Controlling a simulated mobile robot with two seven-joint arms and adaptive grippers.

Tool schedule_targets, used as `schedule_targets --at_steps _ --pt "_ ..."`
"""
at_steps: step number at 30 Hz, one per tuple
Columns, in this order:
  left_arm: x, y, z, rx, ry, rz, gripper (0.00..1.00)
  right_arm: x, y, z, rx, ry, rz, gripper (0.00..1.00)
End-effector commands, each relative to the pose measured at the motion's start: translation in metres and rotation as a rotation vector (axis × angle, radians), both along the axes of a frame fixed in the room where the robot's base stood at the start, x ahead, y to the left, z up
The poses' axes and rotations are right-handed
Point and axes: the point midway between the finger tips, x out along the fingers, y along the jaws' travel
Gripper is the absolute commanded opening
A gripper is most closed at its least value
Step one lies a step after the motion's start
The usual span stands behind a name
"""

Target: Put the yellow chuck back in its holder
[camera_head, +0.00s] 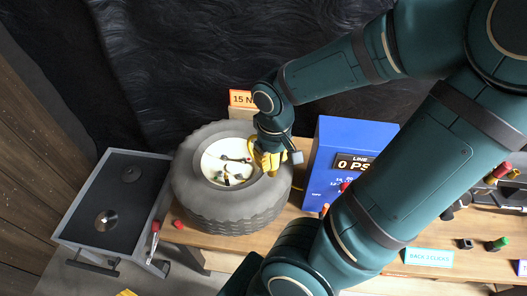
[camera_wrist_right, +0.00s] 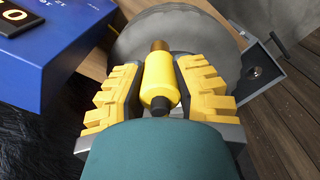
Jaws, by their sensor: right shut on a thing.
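My right gripper (camera_head: 267,160) has stepped yellow fingers and hangs over the right rim of the grey tyre. In the wrist view the right gripper (camera_wrist_right: 160,85) is shut on the yellow chuck (camera_wrist_right: 158,72), a yellow cylinder with a brass-coloured end pointing away and a dark end near the palm. In the head view I cannot tell the chuck apart from the yellow fingers. I cannot make out the chuck's holder in either view. My left gripper is not in view.
The tyre (camera_head: 235,212) lies on a wooden bench, small parts inside its pale hub. A blue box (camera_head: 325,148) with a pressure display stands close right of the gripper. A red-handled tool (camera_head: 155,238) stands between drawer and tyre.

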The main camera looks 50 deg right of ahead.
Motion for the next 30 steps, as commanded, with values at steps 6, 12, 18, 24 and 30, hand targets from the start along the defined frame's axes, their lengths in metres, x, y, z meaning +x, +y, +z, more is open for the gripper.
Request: schedule_targets --at_steps 6,12,18,24,30 --pt "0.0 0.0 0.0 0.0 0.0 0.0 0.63 -0.02 -0.001 0.0 0.0 -0.002 -0.003 0.0" --pt "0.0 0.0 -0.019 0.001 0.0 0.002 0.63 -0.035 -0.003 -0.004 0.0 -0.005 -0.004 0.0" --pt "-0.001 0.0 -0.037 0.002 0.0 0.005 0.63 -0.05 -0.003 -0.004 -0.002 -0.005 -0.004 0.0" --pt "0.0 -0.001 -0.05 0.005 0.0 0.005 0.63 -0.068 -0.004 -0.002 0.0 -0.004 -0.004 0.0" --pt "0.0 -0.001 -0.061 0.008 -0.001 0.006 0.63 -0.087 -0.005 -0.002 0.0 -0.003 -0.004 0.0"
